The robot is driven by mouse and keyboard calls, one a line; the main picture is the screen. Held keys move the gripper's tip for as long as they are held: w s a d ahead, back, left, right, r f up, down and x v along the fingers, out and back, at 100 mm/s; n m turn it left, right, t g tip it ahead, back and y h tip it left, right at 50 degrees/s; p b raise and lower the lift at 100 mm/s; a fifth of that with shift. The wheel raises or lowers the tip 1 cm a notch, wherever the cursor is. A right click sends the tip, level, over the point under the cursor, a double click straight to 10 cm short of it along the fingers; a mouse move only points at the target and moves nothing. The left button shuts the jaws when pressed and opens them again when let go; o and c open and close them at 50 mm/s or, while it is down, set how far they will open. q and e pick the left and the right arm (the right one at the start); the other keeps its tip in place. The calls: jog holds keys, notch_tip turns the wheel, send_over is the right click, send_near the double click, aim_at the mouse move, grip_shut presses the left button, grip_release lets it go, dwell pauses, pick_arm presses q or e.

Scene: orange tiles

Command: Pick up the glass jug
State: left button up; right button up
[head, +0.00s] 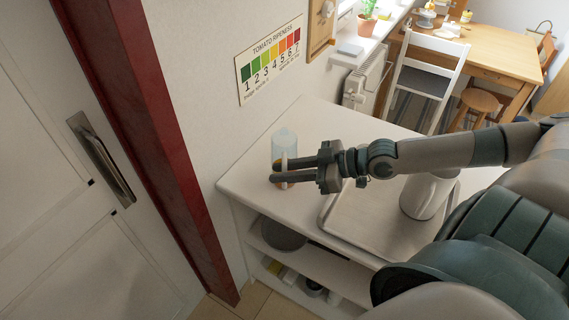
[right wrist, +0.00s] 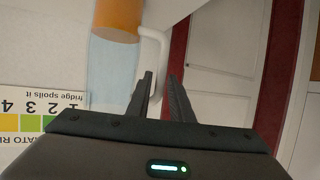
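The glass jug (head: 285,142) is a clear, bluish, upright vessel with an orange lower part, on the far left part of the white counter. My right gripper (head: 276,171) reaches it from the right, its two fingers apart and partly covering the jug's lower half. In the right wrist view, which is upside down, the jug (right wrist: 113,70) stands left of the fingers. Its pale handle (right wrist: 158,42) runs down to the gap between the open fingertips (right wrist: 161,76). Whether the fingers touch the handle is unclear. My left gripper is not in view.
The white counter (head: 250,172) has open shelves below. A wall with a tomato ripeness chart (head: 270,62) is behind the jug. A red door frame (head: 150,120) is at left.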

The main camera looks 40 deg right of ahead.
jog(key=shift+p+x, duration=0.55)
jog(key=shift+x, duration=1.3)
grip_shut()
jog(key=shift+r, duration=0.1)
dwell(0.3)
